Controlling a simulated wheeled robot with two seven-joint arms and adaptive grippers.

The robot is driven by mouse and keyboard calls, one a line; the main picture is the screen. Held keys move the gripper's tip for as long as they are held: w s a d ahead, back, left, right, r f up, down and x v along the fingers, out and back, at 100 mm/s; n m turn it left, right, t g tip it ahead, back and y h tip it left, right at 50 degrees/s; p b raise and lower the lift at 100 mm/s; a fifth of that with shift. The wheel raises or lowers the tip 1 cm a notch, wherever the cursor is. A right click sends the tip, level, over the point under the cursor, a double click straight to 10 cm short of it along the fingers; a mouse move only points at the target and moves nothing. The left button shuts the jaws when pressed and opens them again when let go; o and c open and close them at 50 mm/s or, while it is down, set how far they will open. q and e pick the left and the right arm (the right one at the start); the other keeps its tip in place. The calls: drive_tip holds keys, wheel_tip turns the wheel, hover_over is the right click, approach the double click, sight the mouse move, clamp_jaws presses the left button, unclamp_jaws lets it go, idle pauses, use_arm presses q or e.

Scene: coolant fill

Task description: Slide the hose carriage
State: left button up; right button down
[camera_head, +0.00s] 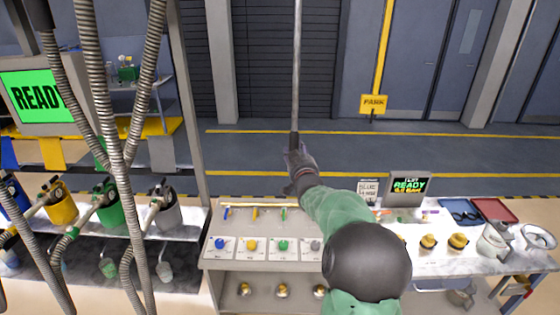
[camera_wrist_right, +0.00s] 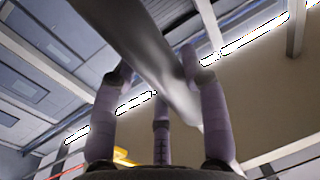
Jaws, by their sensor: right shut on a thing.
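A long thin grey rod (camera_head: 297,70) hangs down from above the top edge of the head view. My right gripper (camera_head: 299,152) is shut around its dark lower end. In the right wrist view my fingers (camera_wrist_right: 158,95) close around a grey bar (camera_wrist_right: 150,50) that crosses from upper left to lower right. Several ribbed grey hoses (camera_head: 112,120) hang at the left, apart from my right gripper. The hose carriage itself is not visible; what the rod joins to is out of view. My left gripper is not in view.
A green READY screen (camera_head: 36,95) stands at the left, above blue, yellow, green and grey canisters (camera_head: 108,208). A yellow PARK sign (camera_head: 374,103) stands behind. A table with trays (camera_head: 495,210) is at the right.

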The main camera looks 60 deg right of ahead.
use_arm(q)
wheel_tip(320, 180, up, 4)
drive_tip(key=p, duration=0.4)
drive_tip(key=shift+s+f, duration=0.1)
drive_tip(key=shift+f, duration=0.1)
use_arm(e)
drive_tip(key=s+d, duration=0.6)
drive_tip(key=s, duration=0.4)
drive_tip(key=s+d, duration=0.6)
drive_tip(key=s, duration=0.5)
drive_tip(key=shift+r, duration=0.15)
drive_tip(key=c, duration=0.6)
unclamp_jaws()
drive_tip(key=shift+c, duration=0.2)
drive_tip(key=v, duration=1.2)
